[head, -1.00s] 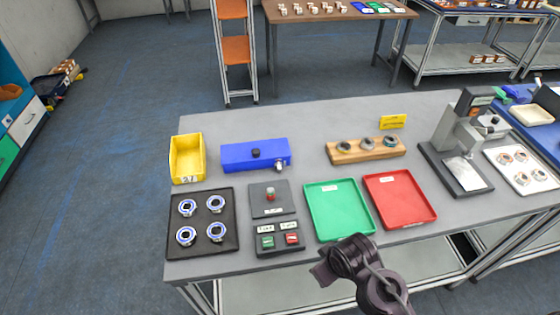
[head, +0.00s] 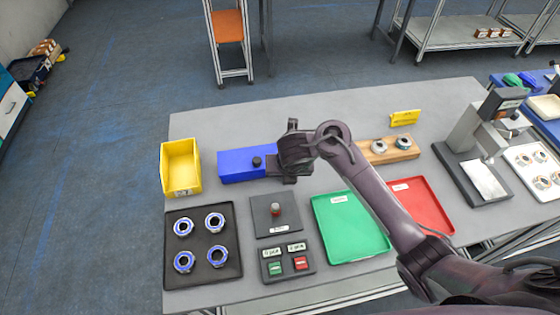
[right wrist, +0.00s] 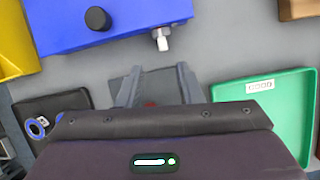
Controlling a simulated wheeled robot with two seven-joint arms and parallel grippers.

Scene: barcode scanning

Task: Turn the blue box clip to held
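The blue box (head: 238,166) lies at the back of the grey table, with a black knob (head: 256,162) on top. In the right wrist view the blue box (right wrist: 105,22) shows its knob (right wrist: 98,18) and a small metal clip with a white tip (right wrist: 161,40) at its near right edge. The clip is hidden behind my right gripper in the head view. My right gripper (head: 292,152) is over the right end of the box in the head view. In the right wrist view its fingers (right wrist: 158,86) are apart and empty, short of the clip. My left gripper is out of view.
A yellow bin (head: 181,168) stands left of the box. In front are a black tray (head: 203,282) of rings, a grey pad (head: 262,220) with a button, and a two-button panel (head: 287,262). Green (head: 352,235) and red (head: 420,207) trays and a wooden ring block (head: 404,154) sit right.

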